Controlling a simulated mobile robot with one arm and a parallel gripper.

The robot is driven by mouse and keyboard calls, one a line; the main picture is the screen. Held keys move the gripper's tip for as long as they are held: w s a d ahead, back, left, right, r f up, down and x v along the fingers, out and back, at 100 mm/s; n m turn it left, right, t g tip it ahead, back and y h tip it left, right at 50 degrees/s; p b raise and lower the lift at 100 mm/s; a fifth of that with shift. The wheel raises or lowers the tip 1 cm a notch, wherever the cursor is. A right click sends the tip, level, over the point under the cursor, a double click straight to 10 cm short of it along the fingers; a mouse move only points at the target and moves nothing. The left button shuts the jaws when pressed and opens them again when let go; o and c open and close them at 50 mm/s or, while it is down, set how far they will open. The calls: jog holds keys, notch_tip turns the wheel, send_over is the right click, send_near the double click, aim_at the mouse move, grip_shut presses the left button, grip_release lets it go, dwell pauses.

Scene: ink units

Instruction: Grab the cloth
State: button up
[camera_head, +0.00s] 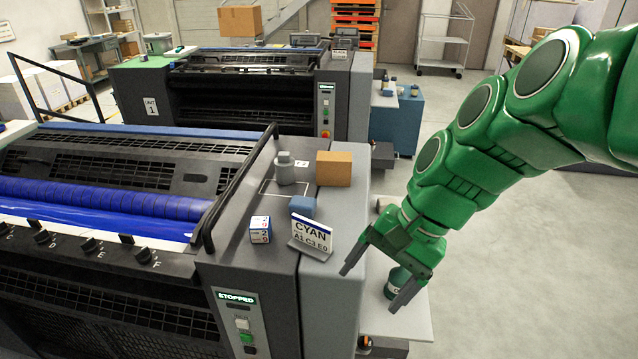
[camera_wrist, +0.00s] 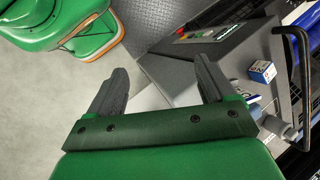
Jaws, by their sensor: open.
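A small blue thing (camera_head: 302,207), perhaps the folded cloth, lies on the grey top of the near press unit, just behind the CYAN sign (camera_head: 311,236). I cannot tell for sure that it is cloth. My gripper (camera_head: 374,288) is open, pointing down to the right of the sign, over the edge of the unit and its pale side shelf (camera_head: 418,322). In the wrist view my gripper (camera_wrist: 160,68) shows two spread fingers with nothing held between them. No cloth can be made out clearly in the wrist view.
A number cube (camera_head: 260,230), an orange-brown box (camera_head: 334,168) and a grey jar (camera_head: 284,168) stand on the unit's top. A dark handrail (camera_head: 232,190) rises at its left. A dark green can (camera_head: 398,281) is on the side shelf, partly hidden by my gripper. Open floor (camera_head: 530,260) lies right.

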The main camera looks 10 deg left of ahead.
jog(key=w+a+r+m+y, duration=0.1)
jog(key=w+a+m+y, duration=0.35)
jog(key=w+a, duration=0.55)
jog(key=m+t+y, duration=0.3)
jog(key=m+y, duration=0.1)
jog(key=m, duration=0.6)
send_over(302, 201)
jog(key=d, duration=0.6)
notch_tip(302, 201, down, 2)
jog(key=shift+m, duration=0.25)
jog(key=f, duration=0.7)
jog(key=shift+s+a+f, duration=0.15)
jog(key=shift+s+a, duration=0.05)
jog(key=shift+s, duration=0.2)
jog(key=shift+a+f, duration=0.15)
jog(key=shift+f, duration=0.3)
jog(key=shift+w+x, duration=0.1)
jog(key=shift+x, duration=1.75)
jog(key=shift+w+x, duration=0.15)
jog(key=shift+x, duration=1.75)
jog(key=shift+r, duration=0.15)
jog(key=c, duration=1)
jog(key=shift+r, duration=0.1)
jog(key=shift+c, duration=0.2)
